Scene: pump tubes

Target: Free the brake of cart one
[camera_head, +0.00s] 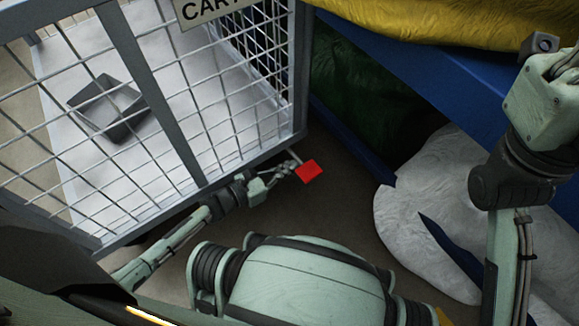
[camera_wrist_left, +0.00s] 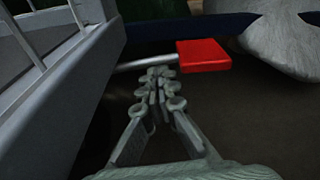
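The cart (camera_head: 125,50) is a grey wire-mesh cage with a white floor. Its sign (camera_head: 208,8) reads "CART", with the rest cut off. A red brake pedal (camera_head: 309,171) sticks out on a thin metal rod from the cart's lower near corner. The pedal also shows in the left wrist view (camera_wrist_left: 204,55). My left gripper (camera_head: 291,168) is just left of the pedal, by the rod. Its fingertips (camera_wrist_left: 161,74) are together and overlap the rod in the picture; contact is unclear. My right gripper is out of view.
A dark grey box (camera_head: 112,108) lies inside the cart. To the right stands a blue-sided container (camera_head: 420,70) with a yellow bag (camera_head: 440,20) on top. A white sack (camera_head: 450,195) lies on the floor. Some brown floor (camera_head: 345,205) around the pedal is clear.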

